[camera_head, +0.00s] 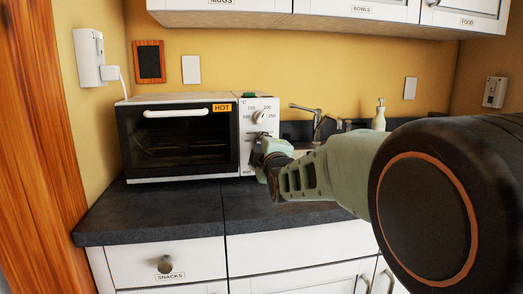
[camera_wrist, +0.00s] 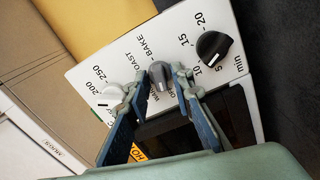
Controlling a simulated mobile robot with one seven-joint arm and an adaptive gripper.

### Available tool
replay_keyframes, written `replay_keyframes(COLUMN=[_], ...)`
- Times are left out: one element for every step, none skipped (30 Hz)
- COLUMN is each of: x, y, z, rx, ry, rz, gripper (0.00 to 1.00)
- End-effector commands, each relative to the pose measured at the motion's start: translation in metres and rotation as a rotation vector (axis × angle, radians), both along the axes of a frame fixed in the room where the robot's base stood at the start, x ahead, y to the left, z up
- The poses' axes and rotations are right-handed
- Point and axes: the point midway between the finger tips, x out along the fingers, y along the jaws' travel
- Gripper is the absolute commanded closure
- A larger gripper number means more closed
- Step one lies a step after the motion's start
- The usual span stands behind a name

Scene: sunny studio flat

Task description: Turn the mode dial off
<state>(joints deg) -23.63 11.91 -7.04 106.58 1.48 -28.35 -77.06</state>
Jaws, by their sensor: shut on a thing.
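The toaster oven (camera_head: 122,140) stands on the counter with its white control panel (camera_head: 246,112) on the right side. In the wrist view the grey mode dial (camera_wrist: 158,72) is the middle of three dials, with TOAST, BAKE and other partly covered labels around it. A small pale mark shows near its lower edge, but I cannot tell for sure which label it points to. My gripper (camera_wrist: 162,76) is shut on the mode dial, one finger on either side. In the head view my gripper (camera_head: 264,152) is at the panel and hides this dial.
The white temperature dial (camera_wrist: 113,93) and the black timer dial (camera_wrist: 213,47) sit close on either side of my fingers. A HOT label (camera_head: 222,108) is on the oven door. A faucet (camera_head: 317,122) and a soap bottle (camera_head: 379,117) stand to the right. The front counter (camera_head: 150,212) is clear.

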Motion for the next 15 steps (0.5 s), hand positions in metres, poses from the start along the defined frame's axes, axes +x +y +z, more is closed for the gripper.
replay_keyframes(x=[-0.0003,-0.0003,-0.0002,-0.0001,0.0000,0.0000,-0.0001,-0.0001,-0.0002,-0.0002,-0.0002,-0.0002,-0.0001,-0.0001,0.0000], y=[0.0013,0.0013,0.0010,0.0007,0.0005,0.0005,0.0007,0.0009,0.0011,0.0011,0.0011,0.0010,0.0009,0.0007,0.0005], z=[0.0002,0.0003,0.0004,0.0005,0.0006,0.0006,0.0007,0.0007,0.0007,0.0007,0.0007,0.0007,0.0007,0.0008,0.0008], rx=[-0.029,-0.049,-0.073,-0.090,-0.106,-0.126,-0.138,-0.152,-0.166,-0.177,-0.185,-0.196,-0.203,-0.209,-0.215], ry=[-0.013,-0.019,-0.025,-0.030,-0.035,-0.040,-0.044,-0.048,-0.052,-0.055,-0.058,-0.060,-0.062,-0.063,-0.065], rz=[0.002,0.002,0.001,0.001,0.000,0.000,0.000,0.001,0.001,0.001,0.001,0.001,0.000,0.000,0.000], gripper=[1.00,1.00,1.00,1.00,1.00,1.00,1.00,1.00,1.00,1.00,1.00,1.00,1.00,1.00,1.00])
